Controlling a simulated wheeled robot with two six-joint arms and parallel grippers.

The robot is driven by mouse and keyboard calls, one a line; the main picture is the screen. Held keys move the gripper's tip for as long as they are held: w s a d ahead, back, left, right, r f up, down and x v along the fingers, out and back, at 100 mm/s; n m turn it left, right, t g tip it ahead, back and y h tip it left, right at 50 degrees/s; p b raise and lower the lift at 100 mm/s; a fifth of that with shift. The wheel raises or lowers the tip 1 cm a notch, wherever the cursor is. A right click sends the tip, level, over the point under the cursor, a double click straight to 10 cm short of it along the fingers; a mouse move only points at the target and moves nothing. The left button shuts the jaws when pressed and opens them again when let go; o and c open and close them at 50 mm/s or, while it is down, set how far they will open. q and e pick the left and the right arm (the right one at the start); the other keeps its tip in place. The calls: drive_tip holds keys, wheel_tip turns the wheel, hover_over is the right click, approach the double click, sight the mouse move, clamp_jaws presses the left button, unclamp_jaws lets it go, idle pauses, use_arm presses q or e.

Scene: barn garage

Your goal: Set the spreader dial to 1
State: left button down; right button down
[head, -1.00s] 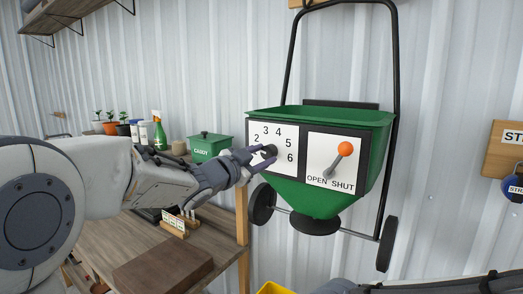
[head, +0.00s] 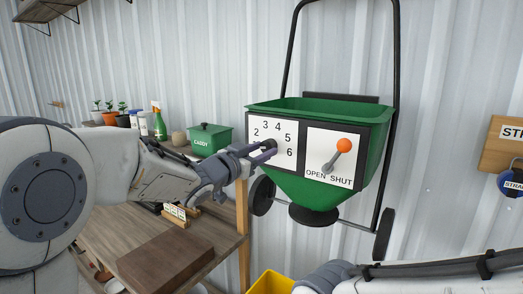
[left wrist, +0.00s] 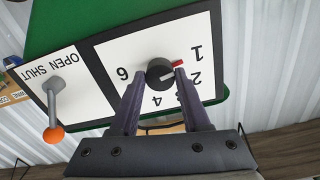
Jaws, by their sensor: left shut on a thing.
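The green spreader (head: 320,108) hangs on the wall with a white dial plate (head: 265,140) on its front. In the head view, my left gripper (head: 268,148) reaches the black dial knob from the left and hides the 1. In the left wrist view, the plate (left wrist: 125,45) appears upside down. My left gripper's fingers (left wrist: 156,88) are shut on the black knob (left wrist: 160,70). The red pointer (left wrist: 178,63) shows beside a finger and points toward the 1 (left wrist: 197,52). My right arm shows at lower right, its gripper out of view.
An orange-tipped OPEN/SHUT lever (head: 344,146) stands right of the dial. A wooden bench (head: 110,225) holds a green caddy (head: 210,140), a brown block (head: 165,262) and pots. A yellow bin (head: 268,283) is below.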

use_arm(q)
drive_tip(key=shift+f, duration=0.1)
drive_tip(key=shift+c, duration=1.9)
unclamp_jaws()
drive_tip(key=shift+s+a, duration=0.1)
drive_tip(key=b+v, duration=0.3)
drive_tip(key=v, duration=0.7)
drive_tip(key=shift+s+a, duration=0.1)
drive_tip(key=shift+s, duration=0.05)
